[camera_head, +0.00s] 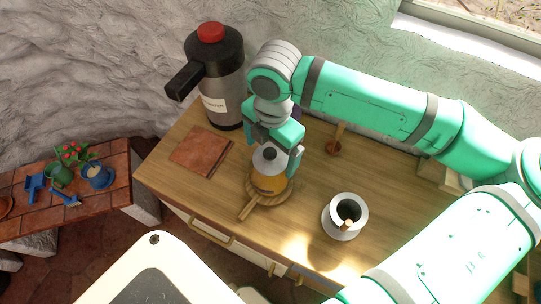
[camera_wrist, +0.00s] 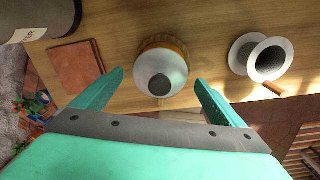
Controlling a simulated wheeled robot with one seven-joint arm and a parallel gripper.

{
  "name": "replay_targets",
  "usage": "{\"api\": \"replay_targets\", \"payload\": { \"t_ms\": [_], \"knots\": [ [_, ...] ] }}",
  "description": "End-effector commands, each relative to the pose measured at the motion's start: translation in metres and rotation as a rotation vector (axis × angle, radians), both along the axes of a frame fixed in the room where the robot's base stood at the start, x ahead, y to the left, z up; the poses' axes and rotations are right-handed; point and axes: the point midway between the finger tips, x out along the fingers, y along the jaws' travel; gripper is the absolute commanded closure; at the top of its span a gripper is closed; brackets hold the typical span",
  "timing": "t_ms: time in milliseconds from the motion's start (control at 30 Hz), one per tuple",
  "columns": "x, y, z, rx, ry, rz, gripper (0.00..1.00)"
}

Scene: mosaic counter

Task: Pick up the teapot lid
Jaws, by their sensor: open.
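The teapot has an amber body (camera_head: 268,182) and stands on a round wooden board with a handle (camera_head: 249,207). Its lid (camera_head: 269,160) is pale with a dark knob, and sits on top of the pot. In the wrist view the lid (camera_wrist: 161,73) is seen from above, with the knob toward me. My gripper (camera_head: 273,150) is right over the teapot, pointing down. In the wrist view its two green fingers (camera_wrist: 160,88) are spread wide, one on each side of the lid, with gaps between. Nothing is held.
A large dispenser with a red top (camera_head: 212,75) stands at the back left. A brown tile (camera_head: 201,151) lies in front of it. A white cup-like dripper (camera_head: 345,216) stands to the right. A small wooden-handled tool (camera_head: 334,146) is behind. The wooden counter (camera_head: 300,215) is clear between them.

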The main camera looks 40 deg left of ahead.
Motion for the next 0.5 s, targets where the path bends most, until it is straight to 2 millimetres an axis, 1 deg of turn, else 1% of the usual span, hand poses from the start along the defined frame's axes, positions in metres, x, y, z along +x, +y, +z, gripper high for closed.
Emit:
{"api": "replay_targets", "payload": {
  "t_ms": [100, 267, 300, 333, 367, 400, 467, 500],
  "knots": [
    [-0.0002, 0.0003, -0.004, 0.0, 0.0, 0.001, 0.07],
    [-0.0002, 0.0004, -0.004, 0.0, -0.001, 0.001, 0.07],
    [-0.0002, 0.0004, -0.004, 0.0, 0.0, 0.001, 0.12],
    [-0.0002, 0.0004, -0.0039, 0.0, 0.0, 0.001, 0.19],
    [-0.0001, 0.0004, -0.0039, 0.0, 0.0, 0.001, 0.27],
    [-0.0002, 0.0003, -0.0039, 0.0, 0.0, 0.001, 0.36],
    [-0.0002, 0.0004, -0.0039, 0.0, 0.0, 0.001, 0.5],
    [0.0, 0.0001, -0.0038, 0.0, 0.0, 0.0, 0.52]
  ]
}}
